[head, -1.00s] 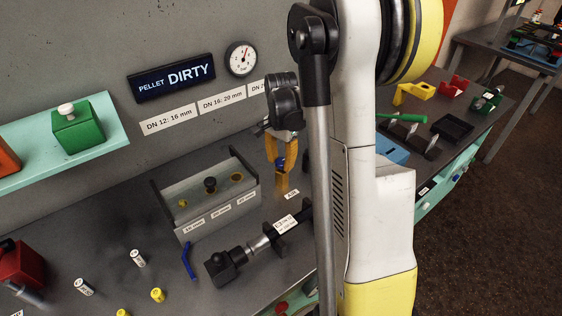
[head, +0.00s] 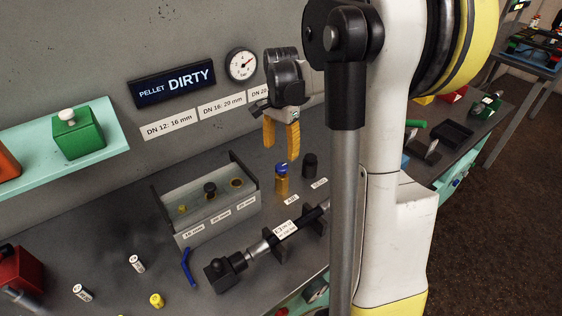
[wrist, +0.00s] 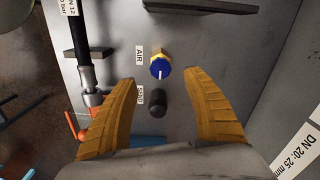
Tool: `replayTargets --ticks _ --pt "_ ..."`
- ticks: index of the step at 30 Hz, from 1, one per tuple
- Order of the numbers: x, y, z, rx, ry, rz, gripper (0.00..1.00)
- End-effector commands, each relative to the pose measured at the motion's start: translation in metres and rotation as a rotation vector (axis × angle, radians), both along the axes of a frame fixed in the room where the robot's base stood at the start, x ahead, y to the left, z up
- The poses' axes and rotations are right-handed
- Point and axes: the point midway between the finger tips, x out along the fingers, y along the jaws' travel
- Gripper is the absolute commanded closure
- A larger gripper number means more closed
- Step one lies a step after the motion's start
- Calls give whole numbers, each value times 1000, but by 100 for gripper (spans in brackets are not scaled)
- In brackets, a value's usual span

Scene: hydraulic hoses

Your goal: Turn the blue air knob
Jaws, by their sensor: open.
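The blue air knob (head: 282,168) sits on top of a brass post standing on the grey bench, beside the AIR label (head: 291,200). In the wrist view the knob (wrist: 160,70) shows from above as a blue disc with a white line, with brass at its rim. My gripper (head: 281,150) is open and empty, above the knob and apart from it. In the wrist view its two yellow fingers (wrist: 162,88) are spread wide, with the knob just beyond the line between the tips. A black cylinder (wrist: 157,103) stands between the fingers in that view.
The black cylinder (head: 310,164) stands close right of the knob. A hose assembly in a black holder (head: 281,247) lies in front. A grey box with holes (head: 206,203) stands to the left. The back wall carries a gauge (head: 241,64) and a PELLET DIRTY display (head: 172,84).

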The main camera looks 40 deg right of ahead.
Motion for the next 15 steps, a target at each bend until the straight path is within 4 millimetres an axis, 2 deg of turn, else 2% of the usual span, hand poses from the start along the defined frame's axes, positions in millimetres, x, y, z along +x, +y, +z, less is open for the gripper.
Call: replayTargets --ticks 3,6,15 --pt "0 0 23 0 0 0 42" --pt "0 0 36 0 0 0 42" --pt "0 0 45 0 0 0 42"
